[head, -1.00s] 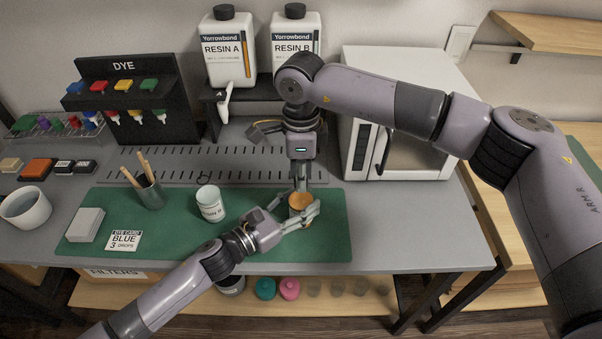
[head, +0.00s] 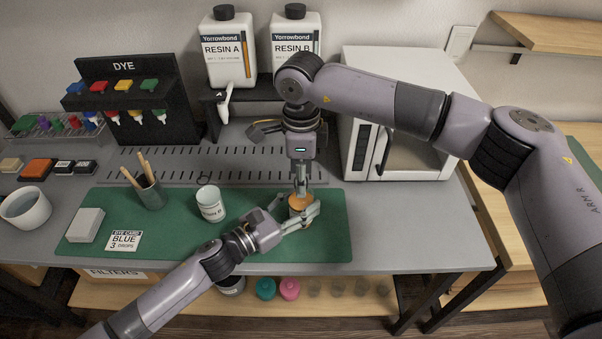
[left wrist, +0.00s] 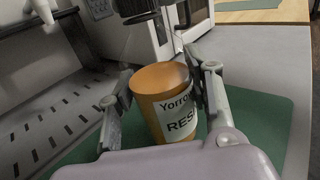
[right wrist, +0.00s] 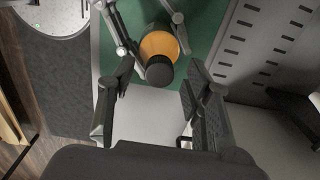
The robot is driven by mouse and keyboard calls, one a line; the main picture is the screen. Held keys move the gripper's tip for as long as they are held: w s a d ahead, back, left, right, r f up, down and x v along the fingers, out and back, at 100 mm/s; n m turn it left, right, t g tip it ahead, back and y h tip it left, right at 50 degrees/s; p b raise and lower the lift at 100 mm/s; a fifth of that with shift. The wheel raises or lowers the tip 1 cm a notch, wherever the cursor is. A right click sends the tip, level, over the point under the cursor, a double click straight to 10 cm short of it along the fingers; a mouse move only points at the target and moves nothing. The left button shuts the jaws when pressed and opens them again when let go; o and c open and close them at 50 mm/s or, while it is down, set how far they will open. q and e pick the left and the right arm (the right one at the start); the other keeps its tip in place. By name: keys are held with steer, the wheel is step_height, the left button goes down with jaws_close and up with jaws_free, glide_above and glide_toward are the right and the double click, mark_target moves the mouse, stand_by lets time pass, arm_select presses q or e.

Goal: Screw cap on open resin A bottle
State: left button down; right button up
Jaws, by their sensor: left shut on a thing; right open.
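The amber resin bottle (head: 299,202) stands upright on the green mat, with a white label reading "Yorro… RES" in the left wrist view (left wrist: 168,95). The rest of the label is hidden. My left gripper (head: 302,216) is shut around its sides. My right gripper (head: 300,190) points down directly above the bottle. Its fingers are apart in the right wrist view (right wrist: 158,88). There a dark round piece, likely the cap (right wrist: 159,71), overlaps the bottle's edge between the fingers. I cannot tell whether it sits on the bottle, and no cap shows clearly in the left wrist view.
Large resin A (head: 228,62) and resin B (head: 296,45) jugs stand behind. A white microwave-like box (head: 410,155) is at the back right.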

step_height(320, 180, up, 12)
stand_by(0.6)
arm_select(q)
steer(key=c, duration=0.7)
jaws_free()
steer(key=v, duration=1.2)
steer(key=shift+s, duration=0.1)
